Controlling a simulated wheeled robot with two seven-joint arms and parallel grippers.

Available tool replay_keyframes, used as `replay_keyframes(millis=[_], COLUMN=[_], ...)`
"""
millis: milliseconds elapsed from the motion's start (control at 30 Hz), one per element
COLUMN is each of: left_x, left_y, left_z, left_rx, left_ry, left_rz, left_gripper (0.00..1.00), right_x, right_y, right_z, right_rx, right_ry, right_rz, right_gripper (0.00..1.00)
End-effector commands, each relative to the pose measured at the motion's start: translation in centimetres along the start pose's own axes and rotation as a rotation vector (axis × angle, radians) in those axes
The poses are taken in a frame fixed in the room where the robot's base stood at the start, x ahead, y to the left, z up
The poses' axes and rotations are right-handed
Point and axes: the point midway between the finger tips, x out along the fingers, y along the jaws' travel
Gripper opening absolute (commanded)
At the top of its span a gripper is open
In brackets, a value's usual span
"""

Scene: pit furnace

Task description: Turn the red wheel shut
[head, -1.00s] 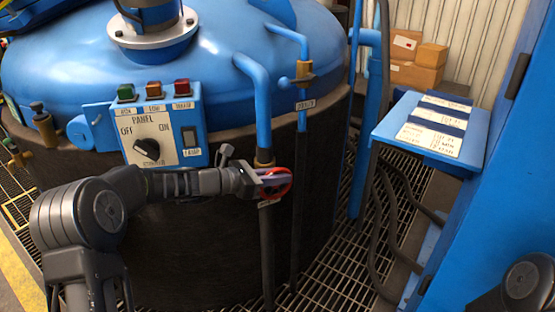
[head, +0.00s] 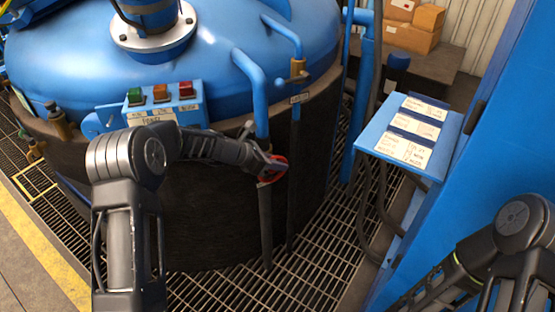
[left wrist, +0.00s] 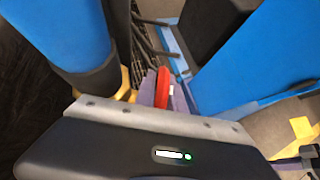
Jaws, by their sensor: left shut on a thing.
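The red wheel (head: 282,162) sits on the lower end of a blue pipe (head: 255,90) at the front of the furnace. My left gripper (head: 271,166) reaches it from the left and is shut on its rim. In the left wrist view the red wheel (left wrist: 162,88) lies between the two fingers (left wrist: 163,80). The fingers and the wrist hide much of the wheel. My right arm shows at the lower right, but its gripper is out of the picture.
The control panel (head: 160,112) with green, orange and red buttons is partly behind my left arm. A second pipe with a brass valve (head: 299,72) stands to the right of the wheel. A blue sign stand (head: 415,135) and a blue column (head: 475,150) are at the right.

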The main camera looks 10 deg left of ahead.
Motion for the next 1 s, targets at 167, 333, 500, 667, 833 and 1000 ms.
replay_keyframes(millis=[167,333,500,667,833,1000], left_x=[0.0,0.0,0.0,0.0,-0.7,-2.9], left_y=[0.1,0.0,0.0,0.0,0.1,0.1], left_z=[-0.1,0.0,0.0,0.0,0.1,0.0], left_rx=[0.0,0.0,0.0,0.0,0.0,0.0], left_ry=[0.0,0.0,-0.001,-0.001,-0.002,-0.001], left_rz=[0.001,0.001,0.0,0.0,0.001,0.003], left_gripper=[0.0,0.26,0.36,0.36,0.36,0.36], right_x=[0.1,0.0,0.0,0.0,0.0,0.1], right_y=[0.0,0.0,0.0,0.0,0.0,0.0], right_z=[0.0,0.0,0.0,0.0,0.0,0.0], right_rx=[0.0,0.0,0.0,0.0,0.0,0.0], right_ry=[0.0,0.0,0.0,0.0,0.0,0.0], right_rz=[0.0,0.0,0.0,0.0,0.0,0.0], right_gripper=[0.0,0.0,0.0,0.0,0.0,0.0])
